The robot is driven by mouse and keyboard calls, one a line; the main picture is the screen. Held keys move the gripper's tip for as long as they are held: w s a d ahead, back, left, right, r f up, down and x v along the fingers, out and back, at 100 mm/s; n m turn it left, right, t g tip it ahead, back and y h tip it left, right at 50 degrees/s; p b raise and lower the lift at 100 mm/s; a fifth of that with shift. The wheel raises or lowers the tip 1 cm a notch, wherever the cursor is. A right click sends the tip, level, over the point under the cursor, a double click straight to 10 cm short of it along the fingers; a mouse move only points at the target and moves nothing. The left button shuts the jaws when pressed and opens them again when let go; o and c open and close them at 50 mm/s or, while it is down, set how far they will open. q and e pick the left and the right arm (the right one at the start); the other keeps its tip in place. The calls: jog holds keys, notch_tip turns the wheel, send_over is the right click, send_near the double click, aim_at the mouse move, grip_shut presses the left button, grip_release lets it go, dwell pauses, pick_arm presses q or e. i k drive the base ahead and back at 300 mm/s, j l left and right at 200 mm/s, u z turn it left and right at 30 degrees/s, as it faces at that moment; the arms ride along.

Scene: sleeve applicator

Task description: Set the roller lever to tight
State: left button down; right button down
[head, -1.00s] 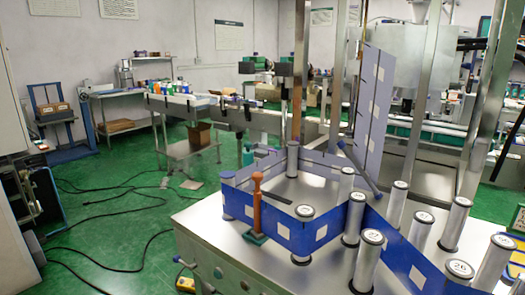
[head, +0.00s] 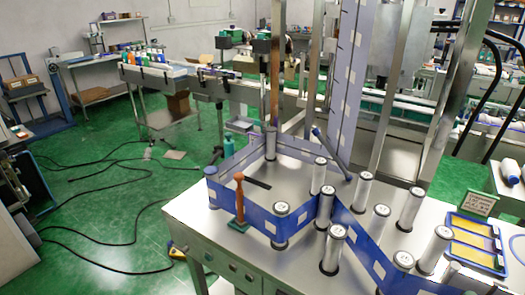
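An upright lever with an orange-brown handle (head: 239,198) stands on a small green base at the near left of the steel table (head: 190,212). A second lever, a slanted blue-grey rod (head: 331,153), sits behind the rollers near the steel frame. I cannot tell from any marking which is the roller lever, or which position is tight. Neither of my grippers is in view.
A blue tray with yellow compartments (head: 448,252) lies at the table's right, with a small sign behind it. Steel posts (head: 390,110) rise behind the rollers. Black cables (head: 95,185) lie on the green floor at left. Floor left of the table is otherwise mostly open.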

aim_at(170, 244)
jog(key=k+j+z, duration=0.2)
jog(key=z, duration=0.2)
jog(key=k+j+z, duration=0.35)
jog(key=i+l, duration=0.1)
